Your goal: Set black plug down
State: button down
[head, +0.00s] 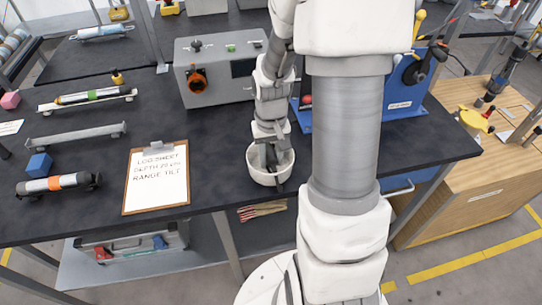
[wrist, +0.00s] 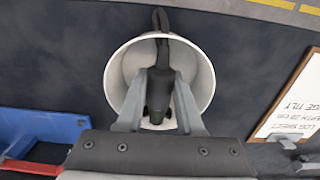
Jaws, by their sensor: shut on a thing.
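The black plug (wrist: 161,62) is between the two fingers of my gripper (wrist: 160,88) in the wrist view. A curved black end of it reaches past the far rim of a white round cup (wrist: 116,77). In the head view the cup (head: 258,174) stands on the dark bench near its front edge, and my gripper (head: 268,152) points down into its mouth. A dark part of the plug (head: 276,187) shows at the cup's front. My gripper is shut on the plug. I cannot tell whether the plug touches the cup's bottom.
A clipboard with a log sheet (head: 157,180) lies left of the cup. A grey box with an orange-ringed port (head: 222,72) stands behind it, and a blue device (head: 405,90) stands to the right. The bench (head: 225,150) is bare between clipboard and cup.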

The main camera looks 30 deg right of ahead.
aim_at(271, 154)
jog(key=shift+c, duration=2.3)
grip_release()
jog(key=shift+r, duration=0.1)
notch_tip(271, 154, up, 7)
jog(key=p, duration=0.5)
jog(key=shift+p, duration=0.4)
